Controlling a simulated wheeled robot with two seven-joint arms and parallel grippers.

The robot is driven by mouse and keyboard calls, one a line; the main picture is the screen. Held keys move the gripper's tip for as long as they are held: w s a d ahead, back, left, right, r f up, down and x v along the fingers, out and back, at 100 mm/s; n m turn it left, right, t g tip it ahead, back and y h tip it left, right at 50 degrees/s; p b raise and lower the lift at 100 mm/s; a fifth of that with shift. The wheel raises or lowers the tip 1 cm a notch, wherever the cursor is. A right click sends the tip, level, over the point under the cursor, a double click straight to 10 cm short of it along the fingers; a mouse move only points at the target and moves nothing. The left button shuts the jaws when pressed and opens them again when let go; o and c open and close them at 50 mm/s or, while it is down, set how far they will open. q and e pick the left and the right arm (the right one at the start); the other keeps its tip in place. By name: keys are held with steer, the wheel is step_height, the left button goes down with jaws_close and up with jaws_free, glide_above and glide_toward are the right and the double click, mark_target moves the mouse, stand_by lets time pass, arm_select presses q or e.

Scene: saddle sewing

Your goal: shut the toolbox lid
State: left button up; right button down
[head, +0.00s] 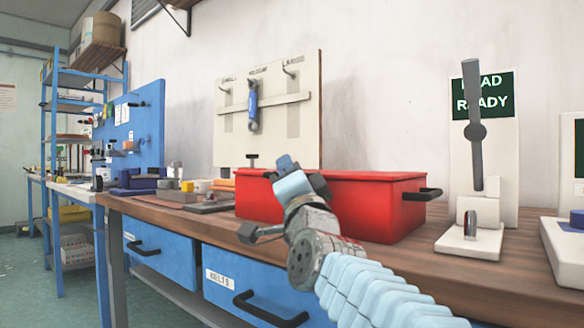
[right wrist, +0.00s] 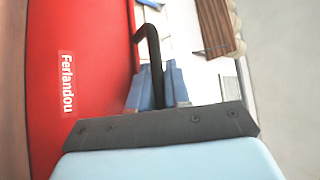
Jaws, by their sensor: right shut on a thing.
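The red toolbox (head: 375,205) stands on the wooden workbench, with a dark handle on its right end. Its top looks flat and level from here; I cannot tell whether the lid is fully down. My right gripper (head: 288,163) is at the toolbox's left half and hides part of it. In the right wrist view, the red toolbox face (right wrist: 80,60) with the lettering "Ferlandou" is at the left. There the blue fingers of my right gripper (right wrist: 158,87) are closed around a black bent handle (right wrist: 150,45) beside the red face. My left gripper is not in view.
A white stand with a grey lever (head: 474,130) is right of the toolbox. Small blocks and tools (head: 175,190) lie on the bench to its left. A pegboard (head: 290,110) stands behind. Blue drawers (head: 235,285) are under the wooden bench (head: 465,265).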

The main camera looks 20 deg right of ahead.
steer(key=shift+a, duration=0.15)
steer(key=c, duration=1.4)
jaws_free()
steer(key=shift+c, duration=0.2)
steer(key=shift+s, duration=0.1)
steer(key=shift+s+a+f, duration=0.15)
steer(key=shift+s, duration=0.1)
steer(key=s+a, duration=0.1)
steer(key=s, duration=1.1)
steer(key=shift+s+a+b, duration=0.15)
steer(key=shift+a+b, duration=0.15)
steer(key=shift+a, duration=0.05)
steer(key=shift+s+f, duration=0.1)
steer(key=shift+f, duration=0.05)
